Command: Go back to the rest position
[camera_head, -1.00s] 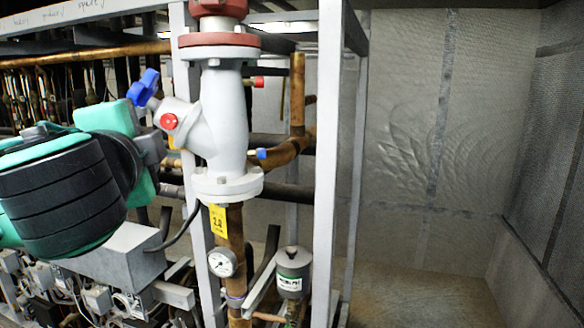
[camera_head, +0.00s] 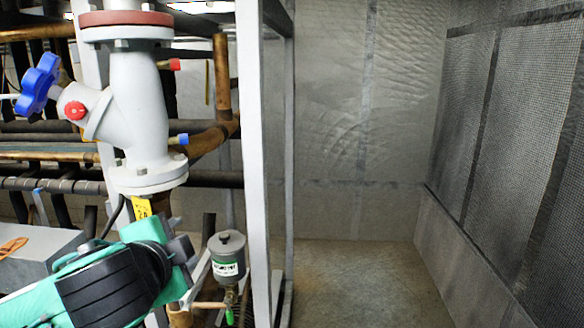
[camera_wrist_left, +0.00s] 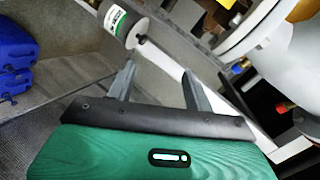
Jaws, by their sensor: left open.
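My left gripper (camera_head: 183,262) is at the lower left of the head view, in front of the pipe below the white valve body. In the left wrist view its two grey fingers (camera_wrist_left: 158,88) stand apart with nothing between them. The white valve (camera_head: 140,110) with its blue handwheel (camera_head: 38,84) is above the gripper and apart from it. A grey canister (camera_head: 227,256) with a green and white label is just right of the gripper; it also shows beyond the fingers in the left wrist view (camera_wrist_left: 124,24). My right gripper is not in view.
A white upright post (camera_head: 252,150) of the rack stands right of the valve. A yellow tag (camera_head: 142,207) hangs under the valve flange. The floor (camera_head: 355,285) right of the rack is clear up to the mesh wall (camera_head: 520,130). Blue objects (camera_wrist_left: 12,62) show in the left wrist view.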

